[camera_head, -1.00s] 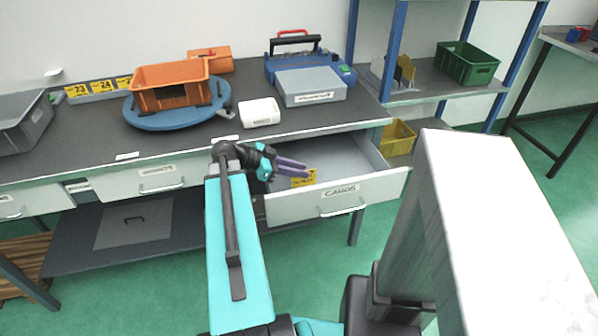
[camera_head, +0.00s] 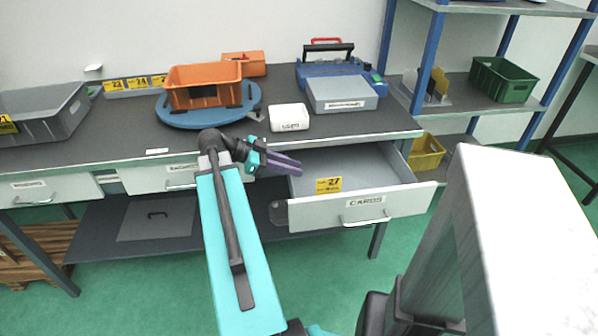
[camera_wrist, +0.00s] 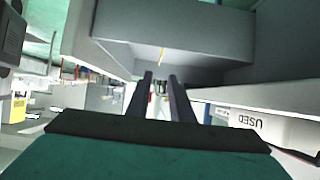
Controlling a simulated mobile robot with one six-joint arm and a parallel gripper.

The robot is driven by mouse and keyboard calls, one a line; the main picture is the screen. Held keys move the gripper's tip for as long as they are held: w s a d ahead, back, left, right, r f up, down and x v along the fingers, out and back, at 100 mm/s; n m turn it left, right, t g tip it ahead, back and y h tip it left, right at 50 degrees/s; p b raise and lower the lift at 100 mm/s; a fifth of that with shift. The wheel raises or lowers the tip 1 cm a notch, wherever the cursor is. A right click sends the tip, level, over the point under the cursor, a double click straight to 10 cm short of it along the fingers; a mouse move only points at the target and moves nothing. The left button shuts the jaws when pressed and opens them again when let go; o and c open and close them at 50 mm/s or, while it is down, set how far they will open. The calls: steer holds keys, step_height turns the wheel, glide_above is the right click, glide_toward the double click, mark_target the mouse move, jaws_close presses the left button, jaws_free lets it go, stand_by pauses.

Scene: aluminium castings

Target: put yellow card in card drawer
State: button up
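The yellow card (camera_head: 328,184), printed 27, is inside the pulled-out drawer labelled CARDS, near its front panel (camera_head: 405,199). I cannot tell whether it lies flat or leans. A thin yellow sliver ahead of the fingers in the wrist view (camera_wrist: 163,56) may be its edge. My gripper (camera_head: 298,168) is over the left part of the drawer, left of the card and apart from it. In the wrist view my gripper (camera_wrist: 162,80) shows two dark fingers with a clear gap and nothing between them.
A white box (camera_head: 289,117) and a grey-lidded case (camera_head: 341,92) stand on the bench above the drawer. An orange bin (camera_head: 203,83) sits on a blue turntable (camera_head: 178,117). A yellow bin (camera_head: 426,153) is right of the drawer. The drawer's interior looks otherwise clear.

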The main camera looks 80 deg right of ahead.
steer(key=shift+w, duration=0.1)
stand_by(0.7)
steer(key=w+a+f+n+t, duration=0.2)
steer(key=w+a+f+n, duration=0.2)
steer(key=w+f, duration=0.25)
steer(key=w+a+f+n+t, duration=0.1)
steer(key=w+a+f+n, duration=0.4)
steer(key=f, duration=0.3)
steer(key=w+a+f+n+t+y, duration=0.1)
steer(key=w+a+f+n, duration=0.3)
steer(key=a+f, duration=0.3)
steer(key=w+a+f+n+t, duration=0.1)
steer(key=w+a+f+n, duration=0.35)
steer(key=a+f, duration=0.25)
steer(key=a+f+n+t+y, duration=0.1)
steer(key=a+f+n, duration=0.2)
steer(key=a+f, duration=0.4)
steer(key=a+f+n+y, duration=0.1)
steer(key=a+f+n, duration=0.25)
steer(key=a, duration=0.55)
steer(key=s+a+f+n+y, duration=0.1)
steer(key=s+a+f+n, duration=0.2)
steer(key=a, duration=0.5)
steer(key=s+a+f+n+y, duration=0.1)
steer(key=s+a+f+n, duration=0.3)
steer(key=a+f, duration=0.2)
steer(key=shift+s+a, duration=0.2)
steer(key=shift+a, duration=1.05)
